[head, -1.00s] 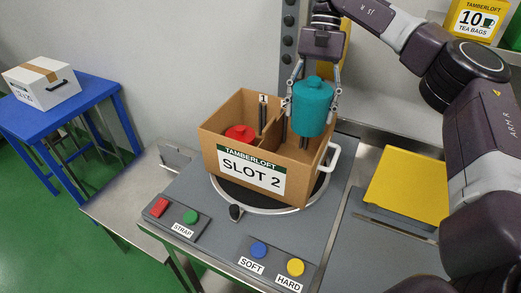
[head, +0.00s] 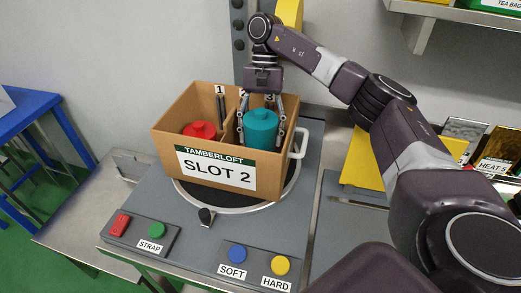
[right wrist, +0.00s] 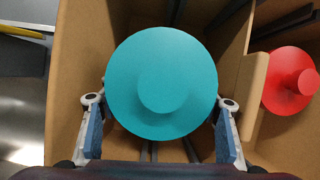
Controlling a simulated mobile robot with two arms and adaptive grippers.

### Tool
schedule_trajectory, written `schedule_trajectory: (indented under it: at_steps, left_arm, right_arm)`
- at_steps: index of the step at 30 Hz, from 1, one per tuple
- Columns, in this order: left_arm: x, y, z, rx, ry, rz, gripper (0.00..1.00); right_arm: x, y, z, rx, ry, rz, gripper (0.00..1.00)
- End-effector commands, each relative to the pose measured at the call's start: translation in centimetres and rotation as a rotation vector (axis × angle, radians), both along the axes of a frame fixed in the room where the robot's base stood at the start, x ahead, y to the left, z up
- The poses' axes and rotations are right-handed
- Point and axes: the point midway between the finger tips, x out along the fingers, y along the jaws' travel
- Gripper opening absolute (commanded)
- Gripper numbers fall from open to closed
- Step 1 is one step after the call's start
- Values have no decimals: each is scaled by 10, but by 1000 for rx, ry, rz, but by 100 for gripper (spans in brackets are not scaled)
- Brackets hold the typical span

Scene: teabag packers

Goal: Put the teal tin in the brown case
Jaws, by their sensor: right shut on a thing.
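The brown case (head: 165,143) is an open cardboard box labelled TAMBERLOFT SLOT 2, standing on a round turntable. The teal tin (head: 261,131) is upright inside its right-hand compartment, with its top showing near rim height. My right gripper (head: 261,141) reaches down from above and is shut on the teal tin, one finger on each side. In the right wrist view the teal tin (right wrist: 161,84) sits between the fingers, inside the case walls (right wrist: 75,75). The front wall hides the tin's base, so I cannot tell whether it touches the floor. My left gripper is out of view.
A red tin (head: 199,130) sits in the left compartment, across a cardboard divider (right wrist: 253,92). A white handle (head: 299,142) stands at the case's right. STRAP buttons (head: 157,230) and SOFT and HARD buttons (head: 237,254) lie in front. A yellow plate (head: 362,175) is to the right.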

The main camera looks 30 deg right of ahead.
Motion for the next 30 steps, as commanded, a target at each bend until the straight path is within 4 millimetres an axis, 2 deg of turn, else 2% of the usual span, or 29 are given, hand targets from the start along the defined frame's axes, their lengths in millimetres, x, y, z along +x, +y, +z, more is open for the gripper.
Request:
schedule_trajectory:
  at_steps: [1, 4, 13, 24, 25, 26, 30]
  left_arm:
    - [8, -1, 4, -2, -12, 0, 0]
    - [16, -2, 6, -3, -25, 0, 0]
    - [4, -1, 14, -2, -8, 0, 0]
    - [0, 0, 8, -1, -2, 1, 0]
    - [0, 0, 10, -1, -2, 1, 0]
    - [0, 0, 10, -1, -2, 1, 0]
    - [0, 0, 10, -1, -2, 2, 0]
  right_arm:
    - [0, 0, -1, 0, 2, -1, 29]
    - [0, 0, -7, -1, 0, -1, 29]
    - [-1, 0, -46, -1, 2, -1, 29]
    - [0, 0, -53, -1, 0, -1, 29]
    - [0, 0, -51, -1, 0, -1, 61]
    - [0, 0, -51, -1, 0, -1, 65]
    - [0, 0, -51, -1, 0, -1, 65]
